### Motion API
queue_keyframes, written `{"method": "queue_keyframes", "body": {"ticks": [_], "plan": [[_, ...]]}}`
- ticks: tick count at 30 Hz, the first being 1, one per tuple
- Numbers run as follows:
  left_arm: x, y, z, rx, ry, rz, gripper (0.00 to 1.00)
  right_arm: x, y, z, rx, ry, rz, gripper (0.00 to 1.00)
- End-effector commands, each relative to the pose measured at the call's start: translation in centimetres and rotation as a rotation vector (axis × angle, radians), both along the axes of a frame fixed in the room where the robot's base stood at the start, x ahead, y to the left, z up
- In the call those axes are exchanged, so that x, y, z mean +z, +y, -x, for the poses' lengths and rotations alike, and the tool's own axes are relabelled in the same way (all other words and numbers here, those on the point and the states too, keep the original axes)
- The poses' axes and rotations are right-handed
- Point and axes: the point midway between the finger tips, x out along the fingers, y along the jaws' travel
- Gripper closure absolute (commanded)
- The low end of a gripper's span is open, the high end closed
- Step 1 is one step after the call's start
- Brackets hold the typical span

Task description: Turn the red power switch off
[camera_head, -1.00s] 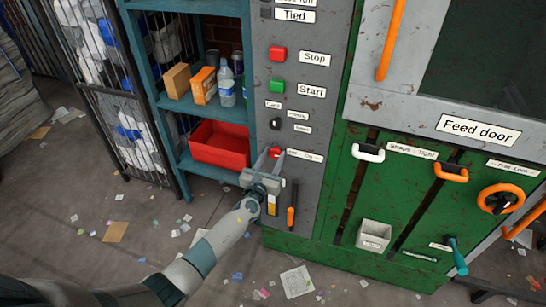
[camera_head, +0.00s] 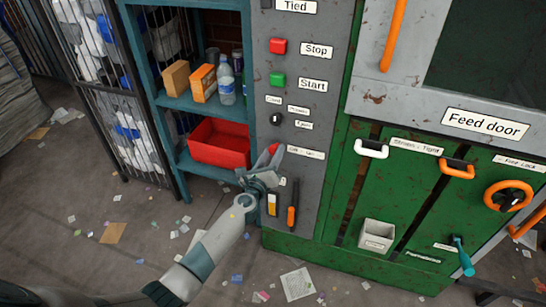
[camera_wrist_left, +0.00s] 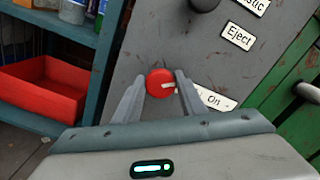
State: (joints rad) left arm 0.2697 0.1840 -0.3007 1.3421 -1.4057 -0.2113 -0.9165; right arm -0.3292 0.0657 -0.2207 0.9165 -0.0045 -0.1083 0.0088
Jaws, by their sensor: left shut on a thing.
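The red power switch (camera_head: 273,148) is a round red knob low on the grey control panel, with a partly hidden "On" label to its right. My left gripper (camera_head: 272,157) is shut on the knob, one finger on each side. It also shows in the left wrist view (camera_wrist_left: 160,88). The left end of the label is hidden behind a finger. My right gripper is not in view.
Above the switch are a black selector knob (camera_head: 275,119), a green Start button (camera_head: 277,79) and a red Stop button (camera_head: 278,46). A shelf with a red bin (camera_head: 219,145) stands close on the left.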

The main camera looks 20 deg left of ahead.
Motion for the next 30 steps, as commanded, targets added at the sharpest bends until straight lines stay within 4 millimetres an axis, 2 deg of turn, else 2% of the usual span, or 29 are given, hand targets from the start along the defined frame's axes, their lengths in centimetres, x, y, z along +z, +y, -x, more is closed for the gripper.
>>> {"method": "queue_keyframes", "body": {"ticks": [9,18,26,30], "plan": [[-0.3,0.1,0.0,0.000,0.010,0.305,0.85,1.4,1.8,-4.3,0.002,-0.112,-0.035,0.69],[-0.4,0.1,0.0,0.000,0.020,0.590,0.85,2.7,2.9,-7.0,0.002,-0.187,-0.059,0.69],[-0.5,0.2,0.0,0.002,0.029,0.815,0.85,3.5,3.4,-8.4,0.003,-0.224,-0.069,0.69],[-0.5,0.2,0.1,0.000,0.032,0.906,0.85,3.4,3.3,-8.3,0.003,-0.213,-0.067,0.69]]}}
